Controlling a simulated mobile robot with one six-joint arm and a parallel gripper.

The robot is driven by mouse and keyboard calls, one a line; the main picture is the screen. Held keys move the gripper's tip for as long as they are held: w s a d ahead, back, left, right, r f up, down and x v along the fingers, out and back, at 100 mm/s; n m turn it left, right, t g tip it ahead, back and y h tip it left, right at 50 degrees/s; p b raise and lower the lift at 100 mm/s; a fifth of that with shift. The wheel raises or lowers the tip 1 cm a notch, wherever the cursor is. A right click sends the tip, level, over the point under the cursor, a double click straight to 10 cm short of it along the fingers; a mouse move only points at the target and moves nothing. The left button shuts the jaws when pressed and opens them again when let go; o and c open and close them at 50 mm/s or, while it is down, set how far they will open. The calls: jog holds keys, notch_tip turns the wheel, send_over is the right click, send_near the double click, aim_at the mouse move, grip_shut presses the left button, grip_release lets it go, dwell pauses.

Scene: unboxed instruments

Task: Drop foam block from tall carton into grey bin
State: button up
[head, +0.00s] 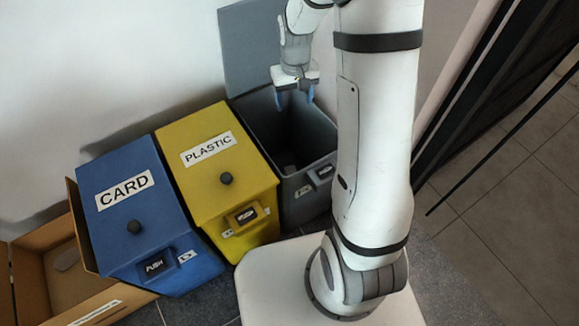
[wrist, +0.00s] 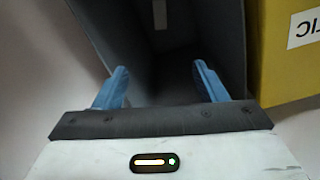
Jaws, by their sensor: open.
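The grey bin (head: 318,168) stands with its lid up, right of the yellow bin. My gripper (head: 296,98) is above its opening, with two blue fingers pointing down. In the wrist view my gripper (wrist: 160,70) has its fingers wide apart with nothing between them, over the dark bin interior (wrist: 205,45).
The yellow PLASTIC bin (head: 215,165) and blue CARD bin (head: 130,215) stand closed to the left. An open cardboard carton (head: 60,285) is at the lower left, with a greyish patch (head: 67,259) inside. The grey bin's raised lid (head: 248,45) stands behind the opening.

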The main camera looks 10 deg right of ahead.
notch_tip(320, 180, up, 7)
jog(key=p, duration=0.2)
jog(key=shift+f, duration=0.15)
dwell(0.3)
jog(key=s+r+t+p, duration=0.1)
jog(key=s+r+p, duration=0.6)
jog(key=r+p, duration=0.3)
jog(key=s+r+p, duration=0.6)
jog(key=r+p, duration=0.4)
jog(key=r, duration=0.7)
jog(key=s+r+t+p, duration=0.1)
jog(key=s+r+p, duration=0.6)
jog(key=r+p, duration=0.3)
notch_tip(320, 180, up, 4)
jog(key=shift+s+a+f+m+t, duration=0.2)
jog(key=shift+s+a+m+t, duration=0.1)
jog(key=shift+a, duration=0.15)
jog(key=shift+c, duration=0.4)
